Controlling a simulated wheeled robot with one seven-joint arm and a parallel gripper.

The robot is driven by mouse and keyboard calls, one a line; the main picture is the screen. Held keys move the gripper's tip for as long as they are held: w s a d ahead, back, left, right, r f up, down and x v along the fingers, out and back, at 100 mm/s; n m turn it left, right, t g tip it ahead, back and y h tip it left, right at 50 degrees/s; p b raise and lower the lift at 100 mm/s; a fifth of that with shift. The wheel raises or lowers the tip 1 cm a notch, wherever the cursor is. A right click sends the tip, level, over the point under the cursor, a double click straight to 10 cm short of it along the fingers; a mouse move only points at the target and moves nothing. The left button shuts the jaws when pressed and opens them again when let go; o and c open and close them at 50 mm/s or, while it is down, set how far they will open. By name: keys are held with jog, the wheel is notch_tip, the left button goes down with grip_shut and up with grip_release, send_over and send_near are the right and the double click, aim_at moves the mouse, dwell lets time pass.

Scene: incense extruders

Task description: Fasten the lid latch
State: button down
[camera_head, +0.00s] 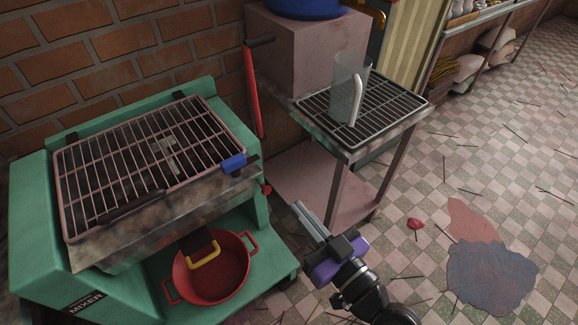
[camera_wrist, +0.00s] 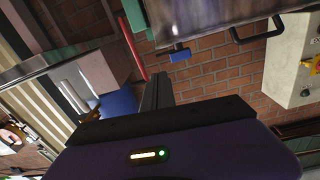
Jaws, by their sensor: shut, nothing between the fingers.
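The green mixer (camera_head: 30,195) stands at the left with its barred lid (camera_head: 110,165) lying over the top. A blue latch (camera_head: 233,163) sits at the lid's right front corner; its blue end also shows in the wrist view (camera_wrist: 180,55). I cannot tell whether the latch is engaged. A dark handle (camera_head: 132,205) runs along the lid's front edge and shows in the wrist view (camera_wrist: 256,33). My gripper (camera_head: 298,207) is shut and empty, to the right of the mixer and apart from the latch. Its fingers (camera_wrist: 157,90) also show in the wrist view.
A red pot (camera_head: 212,283) stands on the mixer's lower shelf. A red lever (camera_head: 251,92) rises behind the mixer's right side. A grated side table (camera_head: 350,150) bearing a clear jug (camera_head: 343,90) stands to the right. The tiled floor (camera_head: 420,180) is mostly open at the right.

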aim_at(260, 172)
jog(key=shift+s+a+f+n, duration=0.15)
jog(key=shift+s+a+n, duration=0.05)
jog(key=shift+n, duration=0.4)
jog(key=p+x, duration=0.3)
jog(key=x, duration=0.9)
jog(key=shift+w+a+p, duration=0.1)
jog(key=shift+a+p, duration=0.25)
jog(key=shift+a, duration=0.05)
jog(key=shift+w+a+f, duration=0.1)
jog(key=shift+w+a, duration=0.3)
jog(key=shift+w, duration=0.2)
